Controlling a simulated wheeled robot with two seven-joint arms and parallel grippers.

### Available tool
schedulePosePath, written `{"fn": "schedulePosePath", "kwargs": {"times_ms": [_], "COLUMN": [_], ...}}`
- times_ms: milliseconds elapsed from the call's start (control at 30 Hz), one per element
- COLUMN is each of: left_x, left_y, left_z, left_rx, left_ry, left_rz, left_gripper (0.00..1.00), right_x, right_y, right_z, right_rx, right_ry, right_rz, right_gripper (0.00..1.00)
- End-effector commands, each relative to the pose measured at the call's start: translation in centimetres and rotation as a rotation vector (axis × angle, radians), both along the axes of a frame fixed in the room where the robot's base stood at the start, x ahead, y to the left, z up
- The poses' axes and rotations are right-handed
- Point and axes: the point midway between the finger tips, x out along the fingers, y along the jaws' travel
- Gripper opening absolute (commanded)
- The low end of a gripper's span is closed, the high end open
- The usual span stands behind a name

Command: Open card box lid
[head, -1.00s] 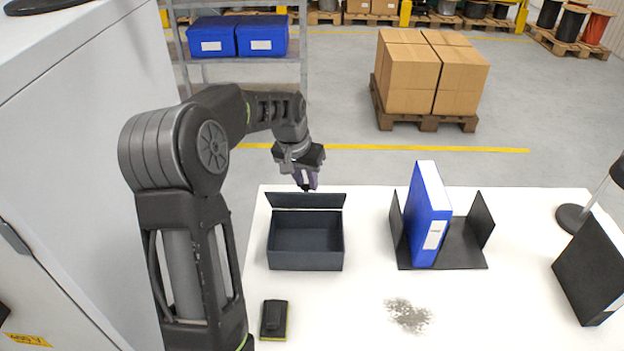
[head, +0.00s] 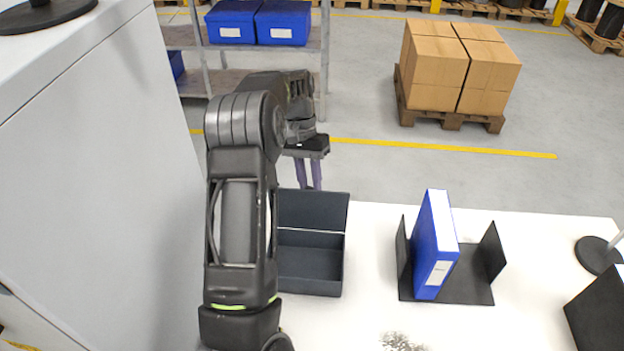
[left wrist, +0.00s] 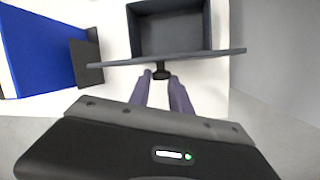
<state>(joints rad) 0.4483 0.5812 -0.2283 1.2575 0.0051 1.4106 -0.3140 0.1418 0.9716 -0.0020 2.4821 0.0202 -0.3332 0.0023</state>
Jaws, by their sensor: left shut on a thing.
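The dark card box (head: 310,278) stands on the white table, with its inside empty where I see it. Its lid (head: 313,209) is raised at the back edge and stands open, facing the head camera. My left gripper (head: 309,187) is behind the lid, at its upper edge. In the left wrist view, the gripper (left wrist: 161,78) is shut on a small black knob (left wrist: 161,70) on the lid. The box (left wrist: 170,30) also shows there beyond the lid. My left arm hides the box's left side in the head view. My right gripper is not in view.
A blue binder (head: 433,245) stands in a black holder (head: 470,276) to the right of the box. A black lamp base (head: 597,255) and a dark folder (head: 600,310) are at the far right. A tall grey cabinet (head: 100,170) stands left.

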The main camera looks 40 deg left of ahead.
Motion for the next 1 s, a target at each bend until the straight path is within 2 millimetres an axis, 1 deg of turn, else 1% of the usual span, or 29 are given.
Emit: {"fn": "schedulePosePath", "kwargs": {"times_ms": [33, 200, 233, 500, 800, 1000], "left_x": [-0.83, -0.83, -0.83, -0.54, -0.28, 0.06], "left_y": [0.39, 0.39, 0.39, 0.3, 0.15, 0.1], "left_z": [-0.84, -0.84, -0.84, -0.54, -0.28, -0.12], "left_rx": [0.004, 0.004, 0.004, 0.005, 0.005, 0.034], "left_ry": [0.024, 0.024, 0.024, 0.016, 0.006, -0.036], "left_rz": [0.003, 0.003, 0.003, 0.003, 0.0, 0.0], "left_gripper": [0.0, 0.0, 0.25, 0.47, 0.47, 0.47], "right_x": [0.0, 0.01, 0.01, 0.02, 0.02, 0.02], "right_y": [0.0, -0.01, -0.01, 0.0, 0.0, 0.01], "right_z": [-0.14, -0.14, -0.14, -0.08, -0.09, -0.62], "right_rx": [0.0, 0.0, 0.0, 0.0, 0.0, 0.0], "right_ry": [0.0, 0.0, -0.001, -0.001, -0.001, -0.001], "right_rz": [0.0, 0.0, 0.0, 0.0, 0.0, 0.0], "right_gripper": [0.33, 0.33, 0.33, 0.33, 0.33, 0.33]}}
